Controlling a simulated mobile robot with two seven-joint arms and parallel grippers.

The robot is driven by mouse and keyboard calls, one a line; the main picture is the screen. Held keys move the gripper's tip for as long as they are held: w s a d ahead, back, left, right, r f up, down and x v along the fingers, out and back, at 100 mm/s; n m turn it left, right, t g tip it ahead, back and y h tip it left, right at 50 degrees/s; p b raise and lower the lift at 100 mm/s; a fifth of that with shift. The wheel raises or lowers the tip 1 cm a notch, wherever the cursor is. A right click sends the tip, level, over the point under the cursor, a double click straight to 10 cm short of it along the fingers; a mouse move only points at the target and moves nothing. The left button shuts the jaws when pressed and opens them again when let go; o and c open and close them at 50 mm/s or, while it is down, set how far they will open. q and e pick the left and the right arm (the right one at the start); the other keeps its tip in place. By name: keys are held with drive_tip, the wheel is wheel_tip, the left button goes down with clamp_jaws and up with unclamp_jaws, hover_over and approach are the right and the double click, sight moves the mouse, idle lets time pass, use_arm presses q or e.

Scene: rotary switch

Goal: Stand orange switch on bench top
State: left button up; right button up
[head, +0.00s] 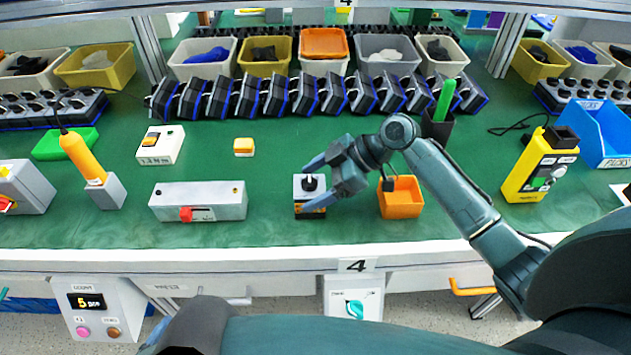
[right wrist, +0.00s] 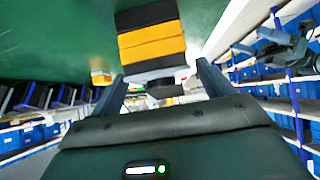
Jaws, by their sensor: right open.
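The orange switch (head: 299,193) is upright on the green bench top (head: 270,226), near the front edge. It has a pale top, a black knob and orange and black bands below. My right gripper (head: 304,188) is open, with one finger on the far side of the switch and one on the near side. In the right wrist view the orange and black body of the switch (right wrist: 152,45) shows beyond the fingers, with its knob between them. I cannot tell whether the fingers touch it. My left gripper is not in view.
An orange bin (head: 400,204) stands just right of the switch. A grey box with a red knob (head: 198,205) stands to its left, and a small yellow block (head: 243,147) behind left. A yellow device (head: 535,178) stands farther right. Several bins line the back.

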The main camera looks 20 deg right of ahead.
drive_tip(key=shift+r, duration=0.15)
drive_tip(key=v, duration=1.2)
